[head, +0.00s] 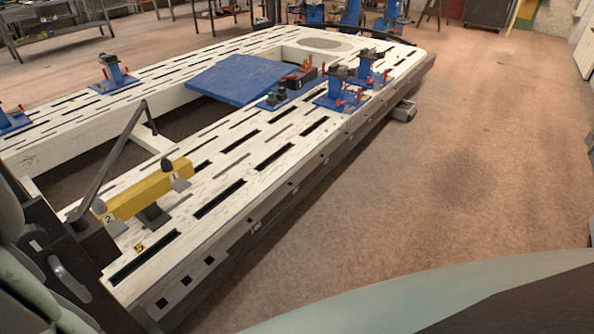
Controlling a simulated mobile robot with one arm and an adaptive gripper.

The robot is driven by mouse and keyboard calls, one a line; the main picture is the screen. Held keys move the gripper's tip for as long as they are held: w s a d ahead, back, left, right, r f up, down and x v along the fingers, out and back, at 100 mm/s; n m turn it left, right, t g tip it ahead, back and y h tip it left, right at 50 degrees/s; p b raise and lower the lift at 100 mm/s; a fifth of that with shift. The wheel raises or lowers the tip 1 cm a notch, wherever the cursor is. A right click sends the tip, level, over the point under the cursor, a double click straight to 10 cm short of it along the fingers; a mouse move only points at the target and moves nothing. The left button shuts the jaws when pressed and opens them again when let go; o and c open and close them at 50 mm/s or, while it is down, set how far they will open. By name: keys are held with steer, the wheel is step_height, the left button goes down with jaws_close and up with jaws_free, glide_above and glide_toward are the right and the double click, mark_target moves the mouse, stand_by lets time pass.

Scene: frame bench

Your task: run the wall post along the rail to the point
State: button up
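I cannot tell for certain which item is the wall post. A dark grey bar (108,160) slants up over the bench's near left corner, with its lower end by a dark slotted bracket (72,252). A yellow beam (143,193) lies near it on a grey support, with tags 2 and 1 at its ends and a small dark knob at its right end. A yellow tag 5 (139,248) is on the bench top below the beam. No rail or point is clearly marked out. My gripper is not in view.
The long white slotted bench (262,178) runs away to the upper right. Blue clamp stands (335,92), red and green tools and a blue panel (238,80) sit on it. The brown floor (470,170) to the right is mostly clear. My own body covers the bottom edge.

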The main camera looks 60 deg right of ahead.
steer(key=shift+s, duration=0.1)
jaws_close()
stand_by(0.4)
